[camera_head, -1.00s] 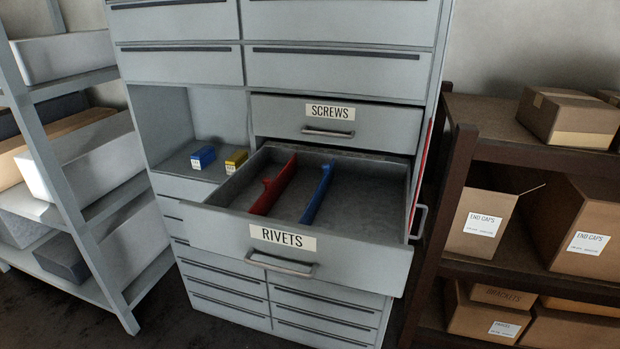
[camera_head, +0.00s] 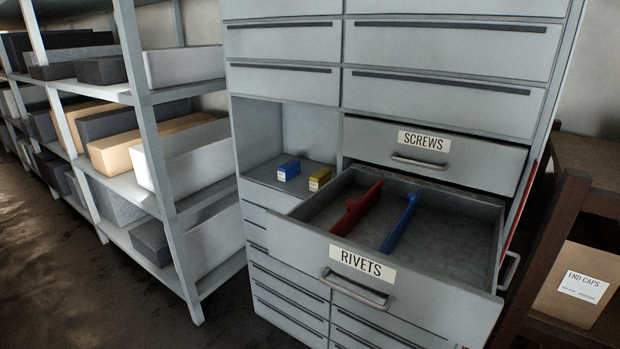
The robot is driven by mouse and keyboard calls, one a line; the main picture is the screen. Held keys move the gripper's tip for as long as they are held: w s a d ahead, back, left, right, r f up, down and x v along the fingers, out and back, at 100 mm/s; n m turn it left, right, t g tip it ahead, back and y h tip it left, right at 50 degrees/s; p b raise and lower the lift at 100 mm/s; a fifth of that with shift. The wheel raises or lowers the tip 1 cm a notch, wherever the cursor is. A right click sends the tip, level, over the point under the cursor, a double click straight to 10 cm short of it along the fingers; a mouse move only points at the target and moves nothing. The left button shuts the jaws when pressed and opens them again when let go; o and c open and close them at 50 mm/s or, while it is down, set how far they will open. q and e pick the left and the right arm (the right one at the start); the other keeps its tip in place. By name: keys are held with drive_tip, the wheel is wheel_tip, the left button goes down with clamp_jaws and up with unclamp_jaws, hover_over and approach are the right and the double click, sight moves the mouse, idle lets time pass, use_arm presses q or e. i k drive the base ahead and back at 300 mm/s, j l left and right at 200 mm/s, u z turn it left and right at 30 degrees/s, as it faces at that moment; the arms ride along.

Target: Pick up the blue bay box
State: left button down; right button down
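The blue bay box (camera_head: 288,170) is a small blue box with a white label. It sits in the open bay of the grey cabinet, left of the drawers. A small yellow box (camera_head: 320,179) with a white label stands just to its right, a small gap apart. Neither of my grippers shows in the head view.
The RIVETS drawer (camera_head: 345,262) is pulled out, with a red divider (camera_head: 357,206) and a blue divider (camera_head: 399,224) inside. The SCREWS drawer (camera_head: 432,154) above is slightly out. A loaded shelf rack (camera_head: 180,255) stands left, a brown rack (camera_head: 556,235) right.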

sight(288, 169)
drive_tip(key=z, duration=0.35)
drive_tip(key=i+j+z, duration=0.15)
drive_tip(key=z, duration=0.15)
drive_tip(key=i+j+z, duration=0.1)
drive_tip(key=j+z, duration=0.5)
drive_tip(key=i+j+z, duration=0.1)
drive_tip(key=j, duration=0.5)
drive_tip(key=i+j+z, duration=0.1)
drive_tip(key=j, duration=0.45)
